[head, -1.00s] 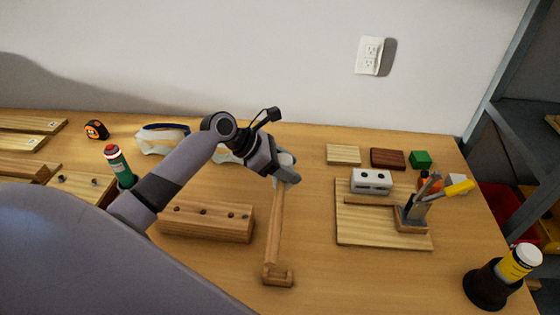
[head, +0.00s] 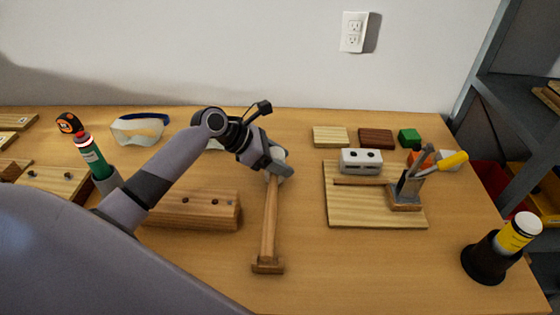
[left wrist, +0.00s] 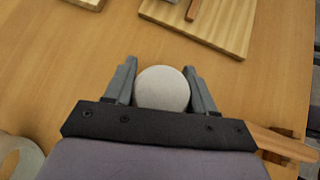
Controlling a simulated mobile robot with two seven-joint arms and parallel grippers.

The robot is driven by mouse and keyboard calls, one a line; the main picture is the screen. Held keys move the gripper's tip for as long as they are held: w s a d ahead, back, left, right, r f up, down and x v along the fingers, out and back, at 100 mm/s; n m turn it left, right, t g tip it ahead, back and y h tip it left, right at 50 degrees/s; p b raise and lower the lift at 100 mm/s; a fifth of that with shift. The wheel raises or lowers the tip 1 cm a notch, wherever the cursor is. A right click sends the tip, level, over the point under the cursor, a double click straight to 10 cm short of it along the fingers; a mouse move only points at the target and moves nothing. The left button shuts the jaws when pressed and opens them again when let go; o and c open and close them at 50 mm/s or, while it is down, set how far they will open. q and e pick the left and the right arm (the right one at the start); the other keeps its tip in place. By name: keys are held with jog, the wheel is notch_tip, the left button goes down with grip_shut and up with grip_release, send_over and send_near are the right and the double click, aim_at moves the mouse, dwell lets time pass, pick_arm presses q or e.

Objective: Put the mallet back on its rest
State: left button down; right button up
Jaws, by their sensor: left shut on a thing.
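The mallet has a pale round head (head: 280,163) and a long wooden handle (head: 269,215) that points toward the front of the table. My left gripper (head: 277,168) is shut on the mallet's head. In the left wrist view the head (left wrist: 162,89) sits between the two fingers, and the handle (left wrist: 285,146) runs off to the right. A small wooden block (head: 267,266), which looks like the rest, is at the handle's front end. I cannot tell whether the handle touches it. My right gripper is not in view.
A long wooden block with holes (head: 195,210) lies left of the handle. A board (head: 350,212) with a tool holder (head: 405,198) is to the right. A dark cup with a yellow bottle (head: 518,232) stands front right. Table between handle and board is clear.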

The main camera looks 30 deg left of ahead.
pick_arm(q)
jog(key=shift+f, duration=0.5)
dwell(0.7)
jog(key=shift+c, duration=1.5)
grip_release()
jog(key=shift+f, duration=0.1)
jog(key=v, duration=0.7)
jog(key=shift+p, duration=0.3)
jog(key=shift+s+a, duration=0.1)
